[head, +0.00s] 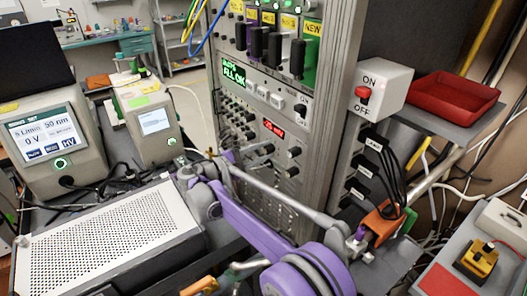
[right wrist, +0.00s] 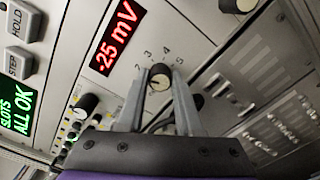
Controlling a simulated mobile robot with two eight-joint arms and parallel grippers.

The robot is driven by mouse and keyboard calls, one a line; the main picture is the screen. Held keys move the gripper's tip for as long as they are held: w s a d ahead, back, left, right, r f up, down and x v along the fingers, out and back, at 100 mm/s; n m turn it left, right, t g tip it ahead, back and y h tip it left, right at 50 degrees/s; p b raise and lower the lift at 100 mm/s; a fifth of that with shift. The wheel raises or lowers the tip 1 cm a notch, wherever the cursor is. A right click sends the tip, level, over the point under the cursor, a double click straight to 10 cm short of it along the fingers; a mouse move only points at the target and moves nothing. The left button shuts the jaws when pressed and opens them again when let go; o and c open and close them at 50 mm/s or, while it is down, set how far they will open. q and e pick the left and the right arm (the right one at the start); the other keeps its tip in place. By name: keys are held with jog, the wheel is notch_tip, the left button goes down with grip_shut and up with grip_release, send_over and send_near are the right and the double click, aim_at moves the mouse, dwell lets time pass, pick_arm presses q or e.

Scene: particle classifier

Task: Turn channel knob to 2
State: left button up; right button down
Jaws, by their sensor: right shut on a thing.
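The channel knob (right wrist: 159,77) is small, round and black-rimmed, with a pale face. The digits 2 to 5 are printed in an arc around its upper side in the right wrist view. A small mark shows on its face, but I cannot tell for sure which digit it points to. My right gripper (right wrist: 160,88) is shut on the knob, one grey finger on each side. In the head view my right gripper (head: 266,156) is at the rack front, just under the red display, and its fingers largely hide the knob.
A red "-25 mV" display (right wrist: 118,37) sits beside the knob. In the head view, more knobs (head: 293,152) stick out nearby. A grey power box with a red switch (head: 363,93) and a red tray (head: 440,98) stand at right.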

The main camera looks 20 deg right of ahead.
jog(key=c, duration=0.6)
grip_release()
jog(key=v, duration=1)
jog(key=shift+s+a+r+b, duration=0.1)
jog(key=shift+a+b, duration=0.2)
jog(key=shift+a, duration=0.1)
